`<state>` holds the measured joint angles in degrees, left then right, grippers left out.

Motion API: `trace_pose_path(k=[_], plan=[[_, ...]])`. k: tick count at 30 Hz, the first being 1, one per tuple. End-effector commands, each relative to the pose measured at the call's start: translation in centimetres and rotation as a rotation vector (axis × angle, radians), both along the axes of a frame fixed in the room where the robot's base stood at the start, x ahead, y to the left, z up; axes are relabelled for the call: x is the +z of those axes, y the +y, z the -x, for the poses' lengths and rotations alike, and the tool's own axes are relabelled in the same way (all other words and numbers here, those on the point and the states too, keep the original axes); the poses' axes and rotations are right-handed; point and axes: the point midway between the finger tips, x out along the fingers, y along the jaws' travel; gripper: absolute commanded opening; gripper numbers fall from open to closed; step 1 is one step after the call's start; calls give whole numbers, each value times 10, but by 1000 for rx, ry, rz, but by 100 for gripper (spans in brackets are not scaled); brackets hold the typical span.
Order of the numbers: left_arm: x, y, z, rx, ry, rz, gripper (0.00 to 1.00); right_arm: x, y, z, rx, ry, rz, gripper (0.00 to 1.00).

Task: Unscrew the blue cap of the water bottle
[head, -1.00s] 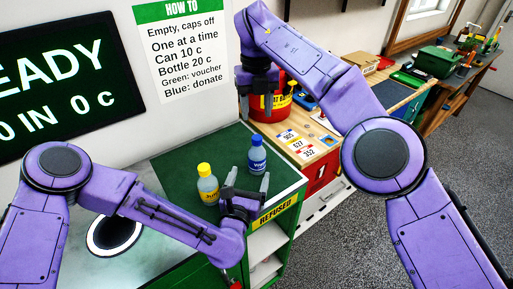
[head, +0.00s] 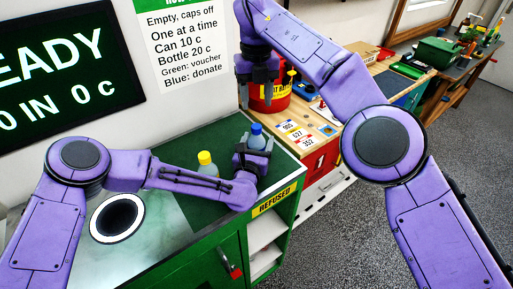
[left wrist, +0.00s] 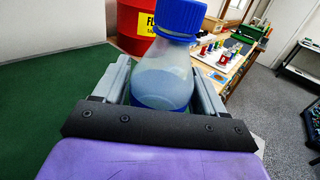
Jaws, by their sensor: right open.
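The water bottle, clear with bluish contents, stands upright on the green counter at its right end. Its blue cap (head: 256,128) is on top and shows large in the left wrist view (left wrist: 182,15); the bottle body (left wrist: 163,75) is below it. My left gripper (head: 255,143) has one finger on each side of the bottle body, below the cap. Whether the fingers press on it or leave a small gap is not clear. My right gripper (head: 258,95) is open and empty, pointing down above and behind the bottle, apart from the cap.
A yellow-capped bottle (head: 205,160) stands left of the water bottle, behind my left forearm. A round white-rimmed opening (head: 117,218) is in the counter. A red bin (head: 268,98) and workbench (head: 318,138) stand beyond the counter's right edge.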

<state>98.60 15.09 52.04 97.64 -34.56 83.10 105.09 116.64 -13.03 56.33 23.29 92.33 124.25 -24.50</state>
Motion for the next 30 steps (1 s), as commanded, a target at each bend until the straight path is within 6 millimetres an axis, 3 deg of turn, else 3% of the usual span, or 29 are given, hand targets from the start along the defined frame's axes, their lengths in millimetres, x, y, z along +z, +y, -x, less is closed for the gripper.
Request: trace_pose_path(k=[1,6,10,14,30], plan=[[0,0,0,0,0,0,53,0,0,0,0,0,0,51],[0,0,0,0,0,0,0,0,0,0,0,0,0,51],[0,0,0,0,0,0,0,1,-1,-1,-47,-7,12,51],[0,0,0,0,0,-1,0,1,-2,-1,-316,-11,15,51],[0,0,0,0,0,-1,0,0,-2,-1,-2041,-10,0,51]])
